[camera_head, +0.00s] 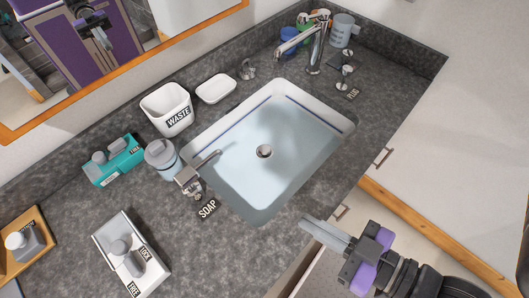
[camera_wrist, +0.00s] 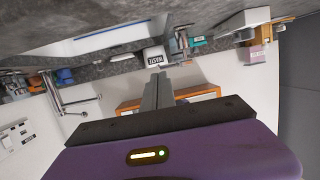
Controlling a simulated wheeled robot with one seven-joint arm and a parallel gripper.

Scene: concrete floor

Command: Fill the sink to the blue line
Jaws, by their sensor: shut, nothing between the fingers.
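The white sink (camera_head: 340,120) is set into the grey counter. Pale blue water (camera_head: 275,175) appears to stand in it, and the blue line (camera_head: 312,113) shows along the upper inner wall above the water. A round drain fitting (camera_head: 264,151) sits at the bottom. The chrome faucet (camera_head: 314,48) stands at the back right corner; I cannot make out a stream from it. A knob (camera_head: 247,69) and a small lever (camera_head: 346,76) near the PLUG label (camera_head: 353,94) flank it. My gripper (camera_head: 308,226) is shut and empty, off the sink's front edge. The wrist view also shows its fingers (camera_wrist: 158,88).
Cups (camera_head: 342,30) stand behind the faucet. Drawer handles (camera_head: 382,157) protrude at the front.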

